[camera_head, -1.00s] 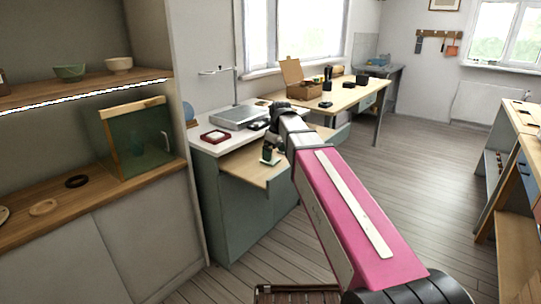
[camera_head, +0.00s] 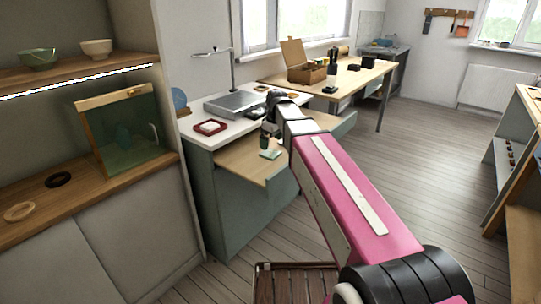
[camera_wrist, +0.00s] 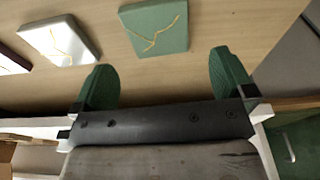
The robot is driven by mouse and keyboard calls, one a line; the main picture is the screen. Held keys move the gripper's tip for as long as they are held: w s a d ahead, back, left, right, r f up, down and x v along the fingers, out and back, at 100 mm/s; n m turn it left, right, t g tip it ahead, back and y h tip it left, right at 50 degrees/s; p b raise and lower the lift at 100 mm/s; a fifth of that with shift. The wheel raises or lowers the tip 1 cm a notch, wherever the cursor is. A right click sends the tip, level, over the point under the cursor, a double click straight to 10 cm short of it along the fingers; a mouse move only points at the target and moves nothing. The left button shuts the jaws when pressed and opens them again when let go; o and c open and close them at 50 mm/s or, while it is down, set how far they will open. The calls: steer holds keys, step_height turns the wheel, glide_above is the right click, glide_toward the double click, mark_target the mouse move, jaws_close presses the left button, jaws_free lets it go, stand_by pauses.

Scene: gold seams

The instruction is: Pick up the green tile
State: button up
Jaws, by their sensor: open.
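The green tile (camera_wrist: 156,27) lies flat on a wooden surface in the wrist view, at the top middle, with gold lines across its face. My gripper (camera_wrist: 166,62) is open, with its two green fingers spread apart. The tile sits beyond the fingertips, roughly in line with the gap between them, and nothing is between the fingers. In the head view a small pale green tile (camera_head: 270,154) shows on the pull-out board, near the end of my arm. My fingers are hard to make out there.
A whitish tile with gold seams (camera_wrist: 61,41) lies left of the green one. The pull-out board (camera_head: 238,163) juts from a white-topped cabinet holding a red-framed tray (camera_head: 210,127) and a grey slab (camera_head: 235,103). A slatted wooden stool (camera_head: 296,284) stands low in front.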

mark_target(271, 153)
steer(key=shift+w+a+f, duration=0.1)
steer(key=shift+w+f, duration=0.05)
steer(key=shift+f, duration=2.65)
steer(key=shift+c, duration=0.3)
steer(key=c, duration=0.9)
